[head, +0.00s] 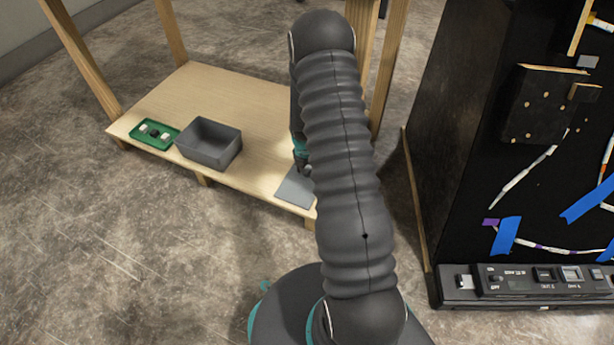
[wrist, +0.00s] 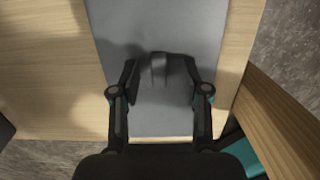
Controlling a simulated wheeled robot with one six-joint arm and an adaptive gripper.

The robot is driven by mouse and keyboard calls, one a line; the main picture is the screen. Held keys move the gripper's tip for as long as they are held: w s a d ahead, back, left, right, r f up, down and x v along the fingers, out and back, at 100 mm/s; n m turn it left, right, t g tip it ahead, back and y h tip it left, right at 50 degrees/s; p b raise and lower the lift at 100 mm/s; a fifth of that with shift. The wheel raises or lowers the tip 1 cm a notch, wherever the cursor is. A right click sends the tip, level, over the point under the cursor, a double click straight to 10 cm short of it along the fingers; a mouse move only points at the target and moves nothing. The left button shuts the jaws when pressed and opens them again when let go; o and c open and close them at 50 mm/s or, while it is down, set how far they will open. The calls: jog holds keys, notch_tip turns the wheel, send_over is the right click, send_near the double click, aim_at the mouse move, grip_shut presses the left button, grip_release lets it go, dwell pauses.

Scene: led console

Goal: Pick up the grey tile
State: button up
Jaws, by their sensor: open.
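The grey tile (wrist: 159,70) shows in the wrist view as a small grey piece with a lighter upright part, amid dark shadow on a flat grey mat (wrist: 158,25). My gripper (wrist: 160,66) is open, with one finger on each side of the tile. A gap shows between the tile and the left finger; I cannot tell the height of the fingertips above the mat. In the head view my gripper (head: 304,167) is mostly hidden behind my arm, over the grey mat (head: 295,188). The tile cannot be made out there.
The mat lies on a low wooden shelf (head: 250,170) near its front edge. A grey open bin (head: 209,144) and a green tray (head: 156,134) with small white and black pieces stand to the left. Wooden posts (wrist: 275,115) rise nearby. A black console (head: 470,130) stands right.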

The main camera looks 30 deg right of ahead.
grip_shut()
dwell(0.3)
